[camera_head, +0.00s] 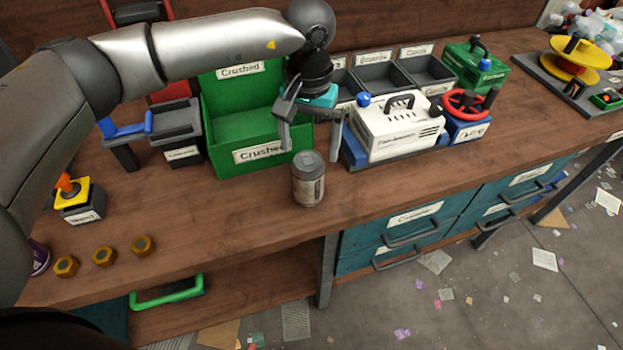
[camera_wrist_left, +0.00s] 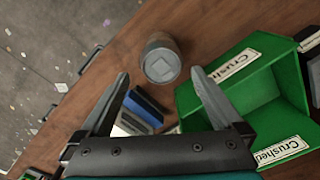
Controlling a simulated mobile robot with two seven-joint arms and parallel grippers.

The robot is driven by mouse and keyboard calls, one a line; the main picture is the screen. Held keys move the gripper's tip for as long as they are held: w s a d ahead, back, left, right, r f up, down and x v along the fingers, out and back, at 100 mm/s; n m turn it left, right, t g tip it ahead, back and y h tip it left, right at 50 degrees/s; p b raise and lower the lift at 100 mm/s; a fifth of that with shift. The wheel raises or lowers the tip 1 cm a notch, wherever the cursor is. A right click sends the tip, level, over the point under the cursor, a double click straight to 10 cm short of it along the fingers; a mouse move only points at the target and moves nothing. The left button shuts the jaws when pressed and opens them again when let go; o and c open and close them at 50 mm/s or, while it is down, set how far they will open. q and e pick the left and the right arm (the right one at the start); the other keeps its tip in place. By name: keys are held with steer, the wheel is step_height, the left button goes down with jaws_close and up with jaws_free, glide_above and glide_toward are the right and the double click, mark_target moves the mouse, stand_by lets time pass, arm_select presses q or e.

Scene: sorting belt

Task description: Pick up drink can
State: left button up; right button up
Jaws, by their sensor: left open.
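A grey, worn drink can (camera_head: 308,180) stands upright on the brown bench near its front edge, in front of the green bin. My left gripper (camera_head: 312,145) is open and empty, pointing down above and slightly behind the can. In the left wrist view the can (camera_wrist_left: 161,60) shows from above, beyond the fingertips of the open gripper (camera_wrist_left: 160,80). The fingers look apart from the can. My right gripper is not in view.
The green bin labelled "Crushed" (camera_head: 222,125) stands just behind the can. A white machine (camera_head: 395,130) is to its right. Brass nuts (camera_head: 103,256) and a yellow joystick box (camera_head: 75,200) are at the left.

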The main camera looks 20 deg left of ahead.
mark_target(308, 174)
arm_select(q)
step_height(308, 174, down, 4)
steer(key=shift+f, duration=0.45)
steer(key=shift+f+b, duration=0.3)
steer(key=shift+f, duration=0.1)
step_height(308, 174, down, 4)
steer(key=shift+a+r, duration=0.15)
steer(key=shift+f+b, duration=0.25)
steer(key=shift+b, duration=0.05)
steer(key=c, duration=1.1)
steer(key=shift+r, duration=0.1)
steer(key=shift+c, duration=0.2)
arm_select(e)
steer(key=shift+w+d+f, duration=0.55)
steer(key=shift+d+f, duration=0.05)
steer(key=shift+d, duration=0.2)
